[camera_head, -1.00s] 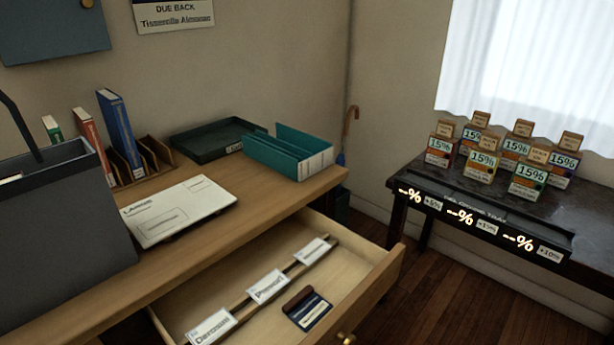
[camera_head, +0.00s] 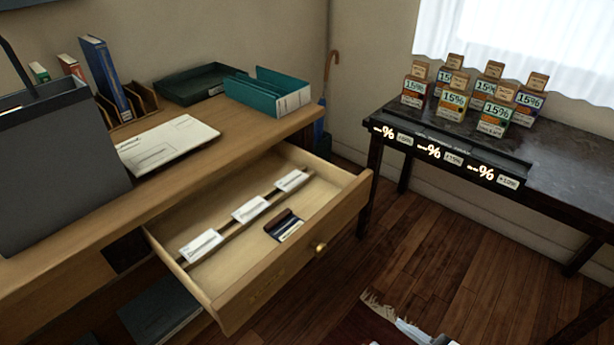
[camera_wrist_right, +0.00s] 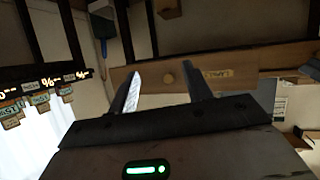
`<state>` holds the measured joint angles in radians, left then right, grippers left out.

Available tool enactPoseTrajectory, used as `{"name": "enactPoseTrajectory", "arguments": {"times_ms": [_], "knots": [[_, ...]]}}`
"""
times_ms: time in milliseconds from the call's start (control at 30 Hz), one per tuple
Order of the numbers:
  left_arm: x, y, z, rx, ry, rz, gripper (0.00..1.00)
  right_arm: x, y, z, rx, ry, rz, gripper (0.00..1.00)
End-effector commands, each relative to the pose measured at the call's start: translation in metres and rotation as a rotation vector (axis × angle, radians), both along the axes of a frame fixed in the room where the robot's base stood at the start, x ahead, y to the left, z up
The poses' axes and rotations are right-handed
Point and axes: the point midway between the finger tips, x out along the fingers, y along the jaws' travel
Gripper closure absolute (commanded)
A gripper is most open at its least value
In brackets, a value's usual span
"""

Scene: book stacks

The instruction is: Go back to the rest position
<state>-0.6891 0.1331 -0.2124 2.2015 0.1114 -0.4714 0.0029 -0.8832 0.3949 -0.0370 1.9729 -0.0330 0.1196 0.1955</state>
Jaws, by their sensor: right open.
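My right gripper (camera_wrist_right: 163,88) is open in the right wrist view, with its two dark fingers apart and nothing between them. In the head view the drawer (camera_head: 262,287) stands pulled out of the desk (camera_head: 215,155), holding white label cards (camera_head: 250,208) on a divider and a dark stamp-like item (camera_head: 284,225). A small pale-grey shape at the bottom edge may be part of my right arm. My left gripper is not in view.
The desk carries a grey bin (camera_head: 60,165), books (camera_head: 105,75), a white envelope (camera_head: 168,143), a dark green tray (camera_head: 205,84) and a teal file holder (camera_head: 268,92). A dark side table (camera_head: 575,165) holds several 15% blocks. A rug (camera_head: 375,325) lies on open wooden floor.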

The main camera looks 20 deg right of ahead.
Motion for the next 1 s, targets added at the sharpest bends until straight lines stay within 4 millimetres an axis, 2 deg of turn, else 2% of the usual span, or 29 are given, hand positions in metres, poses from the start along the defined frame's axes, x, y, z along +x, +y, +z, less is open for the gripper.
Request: {"name": "enactPoseTrajectory", "arguments": {"times_ms": [100,267,600,1000], "knots": [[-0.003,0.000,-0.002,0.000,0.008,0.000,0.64,0.021,0.009,0.002,-0.043,0.135,-0.071,0.51],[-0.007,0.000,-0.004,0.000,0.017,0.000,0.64,0.028,0.020,0.009,-0.097,0.361,-0.137,0.51],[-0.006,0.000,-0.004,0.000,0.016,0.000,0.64,0.007,0.034,0.031,-0.141,0.658,-0.162,0.51],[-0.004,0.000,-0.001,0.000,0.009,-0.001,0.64,-0.018,0.046,0.055,-0.156,0.845,-0.140,0.51]]}}
